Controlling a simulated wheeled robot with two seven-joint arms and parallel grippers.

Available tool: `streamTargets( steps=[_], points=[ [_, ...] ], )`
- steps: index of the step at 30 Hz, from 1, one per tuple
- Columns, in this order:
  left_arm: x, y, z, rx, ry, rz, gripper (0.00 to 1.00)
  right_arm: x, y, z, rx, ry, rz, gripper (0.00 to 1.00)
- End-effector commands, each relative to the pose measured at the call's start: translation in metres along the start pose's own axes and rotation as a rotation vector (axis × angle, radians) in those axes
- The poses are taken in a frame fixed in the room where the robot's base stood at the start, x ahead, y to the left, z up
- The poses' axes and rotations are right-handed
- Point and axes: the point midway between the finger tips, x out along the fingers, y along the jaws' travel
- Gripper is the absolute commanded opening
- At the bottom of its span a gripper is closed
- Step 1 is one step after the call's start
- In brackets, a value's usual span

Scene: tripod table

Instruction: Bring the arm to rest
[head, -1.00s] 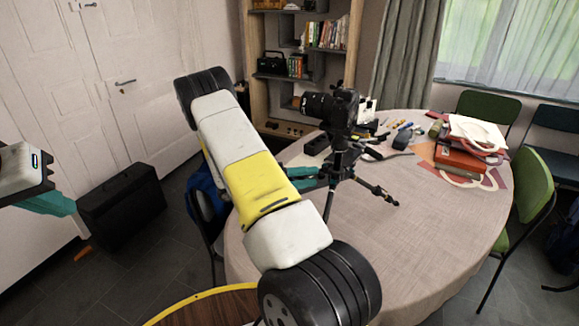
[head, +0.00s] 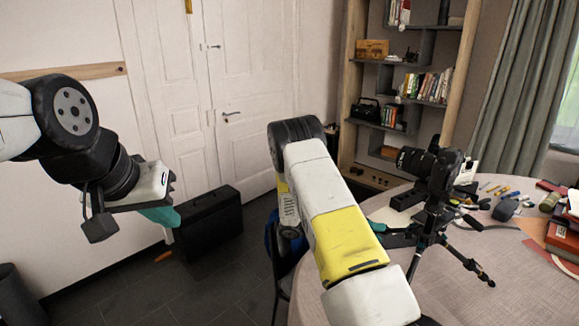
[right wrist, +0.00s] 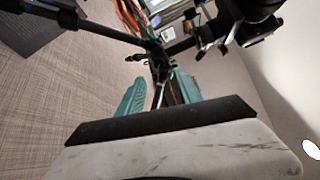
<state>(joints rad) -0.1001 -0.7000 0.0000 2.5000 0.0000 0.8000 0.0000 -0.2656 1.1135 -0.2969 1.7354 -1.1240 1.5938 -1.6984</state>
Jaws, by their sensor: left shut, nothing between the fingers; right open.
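My right arm reaches over the round table (head: 480,255) to the tripod. My right gripper (head: 392,236) is at the tripod (head: 432,222), its fingers partly hidden by my own arm. In the right wrist view its teal fingers (right wrist: 158,95) are apart, with a dark part of the tripod (right wrist: 158,62) showing between them; I cannot tell whether they touch it. A black camera (head: 437,168) sits on top of the upright tripod. My left gripper (head: 160,214) is shut and empty, held in the air at the left, away from the table.
A black case (head: 208,222) stands on the floor by the white doors (head: 240,90). A bookshelf (head: 357,100) stands behind the table. Markers (head: 497,190), a red box (head: 563,240) and other small items lie on the table. A dark bin (head: 14,295) is at lower left.

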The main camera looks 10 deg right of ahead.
Motion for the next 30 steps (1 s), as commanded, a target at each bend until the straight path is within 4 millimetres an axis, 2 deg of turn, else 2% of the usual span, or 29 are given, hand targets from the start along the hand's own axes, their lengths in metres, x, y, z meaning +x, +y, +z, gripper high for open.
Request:
streamTargets(
  steps=[6,14,23,30],
  points=[
    [0.000,0.000,0.000,0.000,0.000,0.000,0.00,0.002,-0.038,-0.017,0.267,0.185,0.180,0.42],
    [0.000,0.000,0.000,0.000,0.000,0.000,0.00,-0.015,-0.091,-0.055,0.721,0.540,0.433,0.42],
    [0.000,0.000,0.000,0.000,0.000,0.000,0.00,-0.052,-0.152,-0.097,1.209,1.023,0.635,0.42],
    [0.000,0.000,0.000,0.000,0.000,0.000,0.00,-0.086,-0.203,-0.129,1.533,1.477,0.725,0.42]
  ],
)
